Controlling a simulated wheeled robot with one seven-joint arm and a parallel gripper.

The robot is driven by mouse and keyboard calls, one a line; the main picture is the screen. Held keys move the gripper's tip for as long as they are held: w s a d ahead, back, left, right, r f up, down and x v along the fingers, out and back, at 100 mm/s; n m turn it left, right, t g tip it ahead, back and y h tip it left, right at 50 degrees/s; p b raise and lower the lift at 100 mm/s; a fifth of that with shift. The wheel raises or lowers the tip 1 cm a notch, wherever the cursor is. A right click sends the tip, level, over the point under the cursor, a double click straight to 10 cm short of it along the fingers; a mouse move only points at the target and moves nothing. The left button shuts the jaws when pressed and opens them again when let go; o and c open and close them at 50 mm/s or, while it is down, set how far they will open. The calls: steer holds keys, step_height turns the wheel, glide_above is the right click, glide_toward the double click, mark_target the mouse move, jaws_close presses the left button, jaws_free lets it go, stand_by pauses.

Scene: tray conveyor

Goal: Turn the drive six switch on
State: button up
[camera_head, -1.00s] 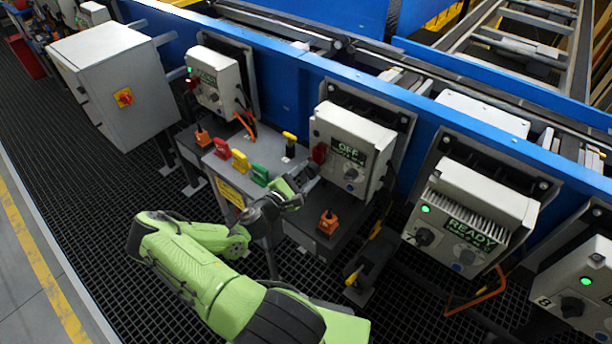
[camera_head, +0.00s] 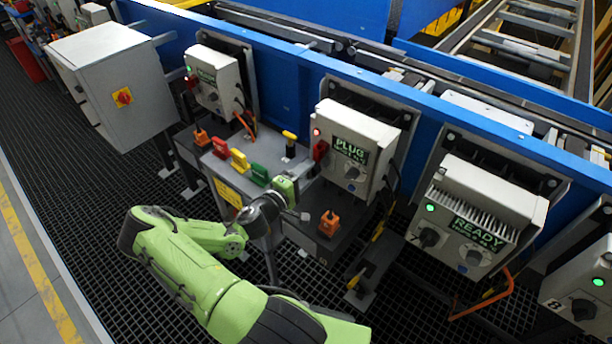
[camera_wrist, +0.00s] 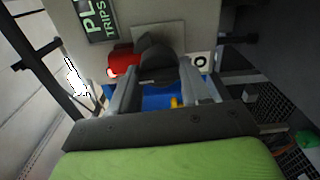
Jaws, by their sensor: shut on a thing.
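The drive box (camera_head: 376,126) in the middle of the head view has a lit display (camera_head: 350,151) whose top line reads PLUG, and a red lamp at its upper left. In the wrist view its display (camera_wrist: 97,17) is cut off and shows PL and TRIPS. My gripper (camera_wrist: 160,72) is shut on a black switch knob (camera_wrist: 157,57) below the display. A red part (camera_wrist: 122,62) sits just left of the knob, and a round O label (camera_wrist: 200,61) lies to its right. In the head view my wrist hides much of the hold.
A grey bench with red, yellow and green blocks (camera_head: 259,175) stands left of my gripper, and an orange part (camera_head: 329,222) lies right of it. A READY box (camera_head: 490,192) is farther right. Blue rails run behind.

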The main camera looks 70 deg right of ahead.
steer(key=shift+m, duration=0.4)
steer(key=o, duration=1)
steer(key=shift+o, duration=0.2)
steer(key=v, duration=1.5)
steer(key=shift+w+a+p, duration=0.2)
steer(key=shift+a+p, duration=0.15)
steer(key=shift+p, duration=0.1)
